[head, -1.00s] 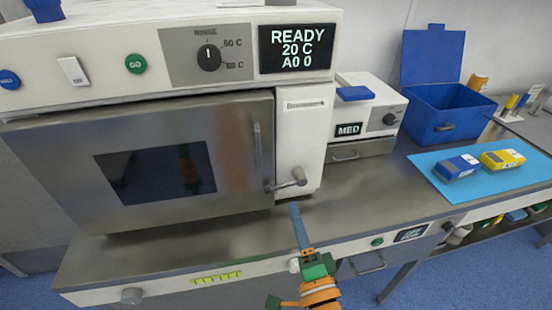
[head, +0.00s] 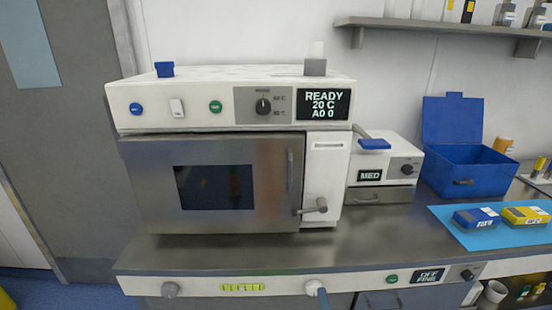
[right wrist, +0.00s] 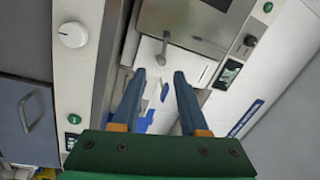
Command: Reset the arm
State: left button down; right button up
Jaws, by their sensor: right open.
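The rest of that arm is hidden below the head view. My left gripper is in neither current view.
A steel-doored machine (head: 213,187) reading READY stands on the counter (head: 240,254), door shut, lever (head: 315,207) at its right. A small MED unit (head: 383,175), open blue box (head: 465,174) and blue mat (head: 491,237) with two packs are right. The counter's front strip is clear.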

jog(key=s+f+n+g, duration=0.3)
jog(key=f, duration=0.7)
jog(key=s+f+n+g, duration=0.3)
jog(key=f+n+g, duration=0.1)
jog(key=f, duration=0.5)
jog(key=s+f+n+g, duration=0.3)
jog(key=f, duration=0.7)
pick_arm(q)
jog(key=shift+w, duration=0.3)
pick_arm(e)
jog(key=s+d+f+n+g+h, duration=0.1)
jog(key=s+d+f+n+g, duration=0.2)
jog(key=s+f, duration=0.3)
jog(key=s+d+f+n+g+h, duration=0.1)
jog(key=s+d+f+n+g, duration=0.2)
jog(key=s, duration=1.2)
jog(key=d+f+g, duration=0.2)
jog(key=d+f, duration=0.1)
jog(key=shift+s, duration=0.4)
jog(key=shift+f, duration=0.1)
